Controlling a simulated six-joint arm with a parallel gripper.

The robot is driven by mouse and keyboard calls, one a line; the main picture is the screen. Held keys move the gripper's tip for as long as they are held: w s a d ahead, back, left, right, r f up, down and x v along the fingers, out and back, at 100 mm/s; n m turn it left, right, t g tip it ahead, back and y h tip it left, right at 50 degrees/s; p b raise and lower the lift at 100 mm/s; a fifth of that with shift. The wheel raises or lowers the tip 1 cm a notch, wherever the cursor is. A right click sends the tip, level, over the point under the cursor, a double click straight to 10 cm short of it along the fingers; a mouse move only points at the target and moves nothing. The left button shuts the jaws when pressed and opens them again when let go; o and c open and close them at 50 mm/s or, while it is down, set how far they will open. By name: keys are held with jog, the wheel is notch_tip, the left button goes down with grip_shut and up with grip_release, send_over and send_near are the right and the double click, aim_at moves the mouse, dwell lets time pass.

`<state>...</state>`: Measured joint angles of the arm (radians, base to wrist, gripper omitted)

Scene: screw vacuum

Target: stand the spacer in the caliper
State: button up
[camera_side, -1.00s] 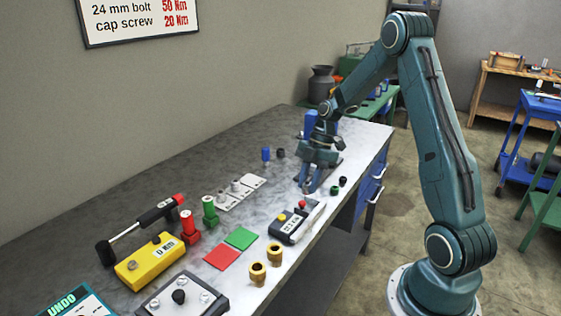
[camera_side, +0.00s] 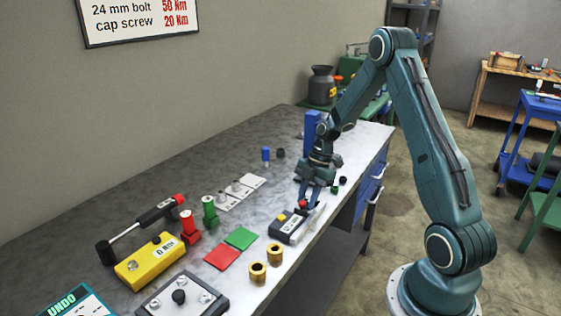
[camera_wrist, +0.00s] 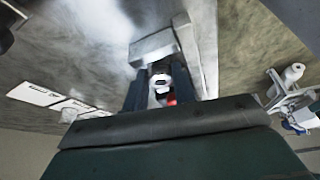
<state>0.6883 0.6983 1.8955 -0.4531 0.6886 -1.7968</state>
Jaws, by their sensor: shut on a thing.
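The caliper (camera_side: 287,230) is a dark body with a yellow button, a small white readout and pale metal bars on its right; it lies near the bench's front edge. My gripper (camera_side: 310,200) points down over the far end of the caliper. In the wrist view its fingers are closed on a small pale, round-ended piece, the spacer (camera_wrist: 159,82), mostly hidden between them. A grey L-shaped metal part of the caliper (camera_wrist: 152,47) lies just beyond it, and a red spot shows beside it. Whether the spacer touches the caliper I cannot tell.
Green and red pads (camera_side: 222,257) and two brass bushings (camera_side: 258,272) lie left of and in front of the caliper. White plates (camera_side: 240,190) lie behind it. Small dark and green pieces (camera_side: 335,189) sit near the bench's right edge. A blue post (camera_side: 311,130) stands behind my gripper.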

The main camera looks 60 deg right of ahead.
jog(key=shift+f, duration=0.1)
jog(key=o, duration=0.7)
jog(key=shift+o, duration=0.2)
jog(key=v, duration=1.2)
jog(key=shift+a, duration=0.1)
